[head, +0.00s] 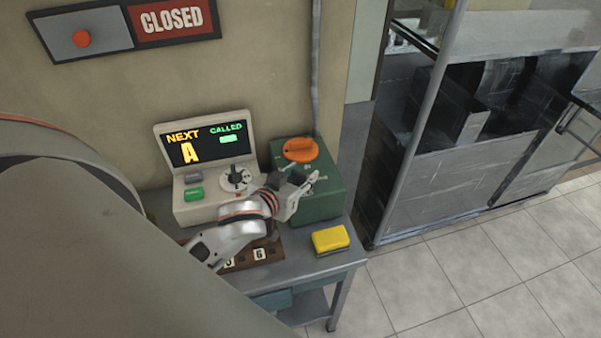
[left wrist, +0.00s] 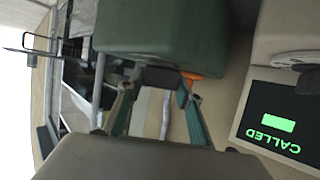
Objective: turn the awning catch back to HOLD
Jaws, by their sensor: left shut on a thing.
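A green box (head: 318,200) stands on the table with an orange knob (head: 300,149) on its sloped top. Small pale marks beside the knob are too small to read. My left gripper (head: 298,180) is at the near side of the box, below the knob. In the left wrist view its two fingers are spread around a dark grey piece (left wrist: 158,77) at the edge of the green box (left wrist: 160,28), and are shut on it. A bit of orange (left wrist: 192,75) shows just behind. I cannot tell whether this piece is the awning catch, and no HOLD mark is readable. My right gripper is out of view.
Left of the box stands a console (head: 205,210) with a NEXT/CALLED screen, a dial and buttons. A yellow block (head: 330,239) lies at the table's front right. A numbered tray (head: 268,252) is under my left arm. A CLOSED sign (head: 171,20) hangs on the wall.

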